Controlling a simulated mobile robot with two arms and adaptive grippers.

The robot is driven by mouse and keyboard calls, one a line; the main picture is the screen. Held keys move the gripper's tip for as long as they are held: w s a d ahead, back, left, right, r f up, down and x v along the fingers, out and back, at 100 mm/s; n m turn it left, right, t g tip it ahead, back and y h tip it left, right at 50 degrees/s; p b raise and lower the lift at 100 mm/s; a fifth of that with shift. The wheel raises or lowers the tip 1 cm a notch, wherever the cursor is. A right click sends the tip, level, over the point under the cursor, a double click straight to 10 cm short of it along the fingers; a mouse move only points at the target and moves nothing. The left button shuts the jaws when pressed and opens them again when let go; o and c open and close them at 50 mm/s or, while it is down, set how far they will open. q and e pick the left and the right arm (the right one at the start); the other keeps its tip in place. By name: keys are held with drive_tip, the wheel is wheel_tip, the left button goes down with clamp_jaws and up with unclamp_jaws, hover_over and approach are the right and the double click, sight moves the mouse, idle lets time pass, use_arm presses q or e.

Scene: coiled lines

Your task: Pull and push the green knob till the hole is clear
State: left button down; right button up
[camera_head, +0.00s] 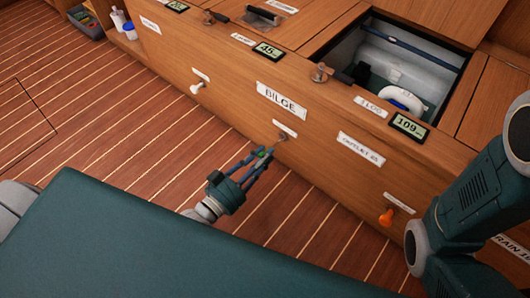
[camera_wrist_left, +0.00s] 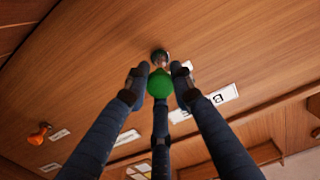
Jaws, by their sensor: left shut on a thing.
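The green knob (camera_head: 261,154) stands out from the wooden locker front below the BILGE label (camera_head: 281,99). Its metal fitting (camera_head: 282,137) shows on the panel. In the left wrist view the round green knob (camera_wrist_left: 159,84) sits between the fingers, with a dark metal fitting (camera_wrist_left: 160,57) behind it. My left gripper (camera_head: 263,157) is shut on the knob, its fingers around it and pointing at the panel. In the left wrist view the gripper (camera_wrist_left: 157,82) hides part of the knob's sides. My right gripper is out of view.
A white knob (camera_head: 197,88) and an orange knob (camera_head: 386,218) stick out along the same front. An open compartment (camera_head: 455,57) above holds a white coiled hose (camera_head: 405,98). A display (camera_head: 409,125) reads 109. A dark teal surface (camera_head: 150,250) fills the foreground.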

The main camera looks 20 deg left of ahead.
use_arm(q)
drive_tip(key=c, duration=1.5)
unclamp_jaws()
drive_tip(key=shift+w+r, duration=0.15)
drive_tip(key=shift+r, duration=0.25)
drive_tip(key=shift+f, duration=0.15)
drive_tip(key=shift+s+f, duration=0.1)
drive_tip(key=shift+s, duration=0.25)
drive_tip(key=v, duration=1.1)
drive_tip(key=shift+s+a, duration=0.1)
drive_tip(key=shift+s, duration=0.1)
drive_tip(key=shift+c, duration=0.3)
